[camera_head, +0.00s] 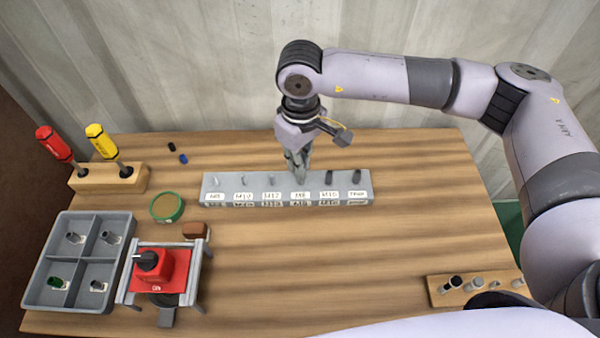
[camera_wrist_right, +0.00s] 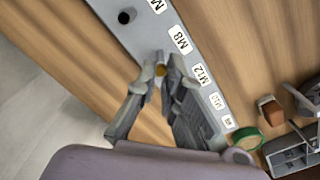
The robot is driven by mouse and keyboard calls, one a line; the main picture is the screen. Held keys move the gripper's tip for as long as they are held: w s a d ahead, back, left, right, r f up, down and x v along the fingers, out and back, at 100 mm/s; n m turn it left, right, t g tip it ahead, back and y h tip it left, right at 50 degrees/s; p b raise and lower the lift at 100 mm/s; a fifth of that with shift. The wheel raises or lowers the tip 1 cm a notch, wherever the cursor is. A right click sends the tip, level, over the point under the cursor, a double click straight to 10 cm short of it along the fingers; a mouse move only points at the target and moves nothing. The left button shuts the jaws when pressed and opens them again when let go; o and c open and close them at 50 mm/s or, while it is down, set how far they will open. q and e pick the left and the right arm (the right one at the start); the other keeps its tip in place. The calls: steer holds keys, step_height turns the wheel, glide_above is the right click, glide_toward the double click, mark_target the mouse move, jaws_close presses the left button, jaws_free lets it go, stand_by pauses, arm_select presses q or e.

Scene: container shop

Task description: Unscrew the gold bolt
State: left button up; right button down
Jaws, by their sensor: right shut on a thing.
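My right gripper (camera_head: 300,176) points down at the grey bolt rail (camera_head: 232,196), above the label that reads M8. In the wrist view its fingertips (camera_wrist_right: 160,78) are shut around the gold bolt (camera_wrist_right: 160,70), whose small gold top shows between them. In the head view the fingers hide this bolt. The rail also shows in the wrist view (camera_wrist_right: 138,40), with white labels along its side. Other bolts stand in the rail, grey ones to the left and dark ones (camera_head: 329,177) to the right. My left gripper is not in view.
At left are a wooden block (camera_head: 90,182) with a red and a yellow screwdriver, a grey compartment tray (camera_head: 40,294), a red switch box (camera_head: 165,268) and green tape (camera_head: 167,207). A wooden strip (camera_head: 436,292) with bolts lies front right. The table's middle is clear.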

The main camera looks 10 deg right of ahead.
steer(key=c, duration=1.6)
jaws_free()
steer(key=shift+c, duration=0.2)
steer(key=shift+c, duration=0.2)
steer(key=shift+c, duration=0.8)
